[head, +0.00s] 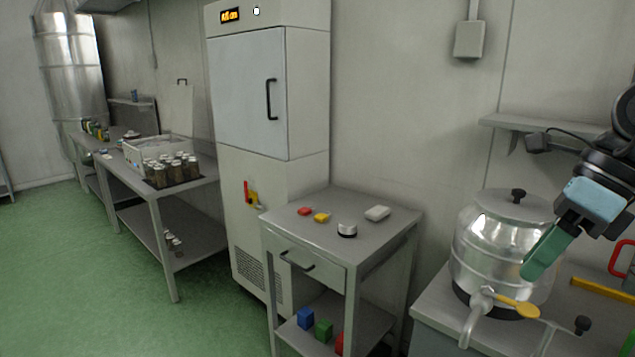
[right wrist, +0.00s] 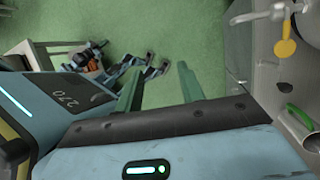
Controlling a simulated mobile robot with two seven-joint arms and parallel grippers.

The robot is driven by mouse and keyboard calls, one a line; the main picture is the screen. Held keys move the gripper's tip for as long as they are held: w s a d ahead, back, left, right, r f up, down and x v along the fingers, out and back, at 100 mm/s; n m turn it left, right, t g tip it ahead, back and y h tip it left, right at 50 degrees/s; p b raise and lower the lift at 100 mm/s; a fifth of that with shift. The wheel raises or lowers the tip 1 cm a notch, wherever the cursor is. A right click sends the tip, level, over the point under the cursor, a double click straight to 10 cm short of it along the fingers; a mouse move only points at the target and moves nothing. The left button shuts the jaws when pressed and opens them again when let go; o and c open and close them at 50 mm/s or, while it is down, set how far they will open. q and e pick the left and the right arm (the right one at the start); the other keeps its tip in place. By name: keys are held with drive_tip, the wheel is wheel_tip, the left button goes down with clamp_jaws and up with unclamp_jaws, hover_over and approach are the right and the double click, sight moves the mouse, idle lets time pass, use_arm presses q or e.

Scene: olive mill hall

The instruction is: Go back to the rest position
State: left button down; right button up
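My right gripper (head: 545,252) comes in from the right in the head view, in front of the steel tank (head: 477,250). I cannot tell if it touches the tank. In the right wrist view, its two green fingers (right wrist: 158,88) stand apart, with green floor and some dark items showing between and beyond them. Nothing is held between them.
The tank has a tap with a yellow handle (head: 514,306) and stands on a steel counter (head: 437,310). A small drawer table (head: 330,225) carries small items. A tall cabinet (head: 268,150) and a bench (head: 207,178) with jars stand left. Green floor (head: 70,270) is free at left.

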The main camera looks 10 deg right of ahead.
wheel_tip(320, 180, down, 33)
drive_tip(key=d+m+t+y, duration=0.3)
drive_tip(key=m+t, duration=1)
drive_tip(key=m, duration=1.3)
drive_tip(key=s+a+f+m+g+h, duration=0.2)
drive_tip(key=s+a+f+m+h, duration=0.35)
drive_tip(key=s+f+m, duration=0.7)
drive_tip(key=s+a+f+m+g+p, duration=0.1)
drive_tip(key=s+a+f+m+g, duration=0.2)
drive_tip(key=s+a+f, duration=0.4)
drive_tip(key=a+f, duration=0.1)
drive_tip(key=a, duration=0.3)
drive_tip(key=shift+s+f+g, duration=0.25)
drive_tip(key=shift+s+g, duration=0.05)
drive_tip(key=shift+s, duration=0.1)
drive_tip(key=shift+s+d+h, duration=0.1)
drive_tip(key=shift+h, duration=0.15)
